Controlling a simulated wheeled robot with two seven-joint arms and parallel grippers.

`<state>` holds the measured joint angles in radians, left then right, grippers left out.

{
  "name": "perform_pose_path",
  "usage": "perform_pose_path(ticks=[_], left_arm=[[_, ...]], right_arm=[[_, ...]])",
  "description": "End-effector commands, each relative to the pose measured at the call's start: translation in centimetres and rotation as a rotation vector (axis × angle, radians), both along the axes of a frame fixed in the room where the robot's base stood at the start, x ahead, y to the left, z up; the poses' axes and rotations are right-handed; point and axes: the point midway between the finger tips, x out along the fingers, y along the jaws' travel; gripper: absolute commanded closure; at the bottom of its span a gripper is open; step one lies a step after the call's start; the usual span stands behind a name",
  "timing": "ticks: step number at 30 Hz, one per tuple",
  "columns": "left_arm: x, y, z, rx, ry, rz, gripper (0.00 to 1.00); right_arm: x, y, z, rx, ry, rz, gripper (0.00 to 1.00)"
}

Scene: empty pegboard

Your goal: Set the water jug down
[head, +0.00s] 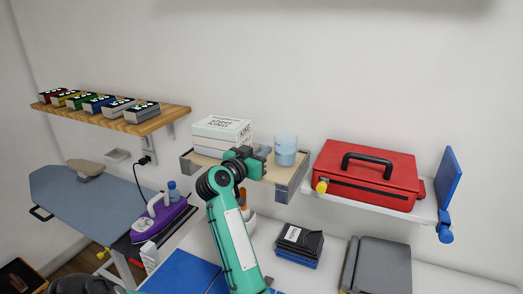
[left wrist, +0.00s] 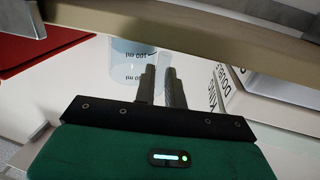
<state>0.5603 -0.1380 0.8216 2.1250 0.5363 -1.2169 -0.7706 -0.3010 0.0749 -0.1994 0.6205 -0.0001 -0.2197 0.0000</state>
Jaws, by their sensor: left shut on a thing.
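The water jug (head: 285,149) is a clear bluish cup with measuring marks, upright over the right part of the small wood-topped shelf (head: 287,182). I cannot tell whether its base touches the shelf. My left gripper (head: 263,152) reaches in from the front and is shut on the jug's left side in the head view. In the left wrist view, the jug (left wrist: 128,62) shows beside the close-set fingers of my left gripper (left wrist: 160,78); the exact grip point is hidden. My right gripper is not in view.
White book-like boxes (head: 222,129) stand left of the gripper on the same shelf. A red toolbox (head: 368,172) sits on the white shelf to the right. A purple iron (head: 158,220) and a wooden shelf of small boxes (head: 150,122) are left. The wall is close behind.

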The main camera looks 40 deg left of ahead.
Motion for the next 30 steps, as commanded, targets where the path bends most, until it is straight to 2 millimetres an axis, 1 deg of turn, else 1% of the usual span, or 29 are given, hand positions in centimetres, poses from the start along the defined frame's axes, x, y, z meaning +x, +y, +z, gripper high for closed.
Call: perform_pose_path(ticks=[7,10,11,13,14,21,24,26,30], left_arm=[[0.0,0.0,-0.1,0.001,-0.001,0.0,1.0],[0.0,0.0,-0.4,0.002,-0.001,0.0,1.0],[0.0,0.0,-0.2,0.001,-0.001,0.0,0.82],[0.0,0.0,-0.2,0.001,-0.001,0.0,0.69],[0.0,0.0,-0.2,0.001,-0.001,0.0,0.66],[0.0,0.0,-0.2,0.0,-0.001,0.0,0.66],[0.0,0.0,0.2,-0.001,-0.002,-0.001,0.66],[-0.6,0.0,-0.1,0.002,0.0,0.001,0.66],[-2.8,-0.3,-0.1,0.005,0.002,0.002,0.66]], right_arm=[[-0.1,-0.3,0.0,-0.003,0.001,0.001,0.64],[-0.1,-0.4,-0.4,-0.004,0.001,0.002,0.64],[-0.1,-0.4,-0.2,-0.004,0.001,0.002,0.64],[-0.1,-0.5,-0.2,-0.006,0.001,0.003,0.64],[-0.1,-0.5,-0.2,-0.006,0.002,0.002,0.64],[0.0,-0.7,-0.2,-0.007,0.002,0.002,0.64],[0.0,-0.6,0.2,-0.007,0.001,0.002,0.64],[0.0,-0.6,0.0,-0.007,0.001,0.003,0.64],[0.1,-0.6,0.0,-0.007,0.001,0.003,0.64]])
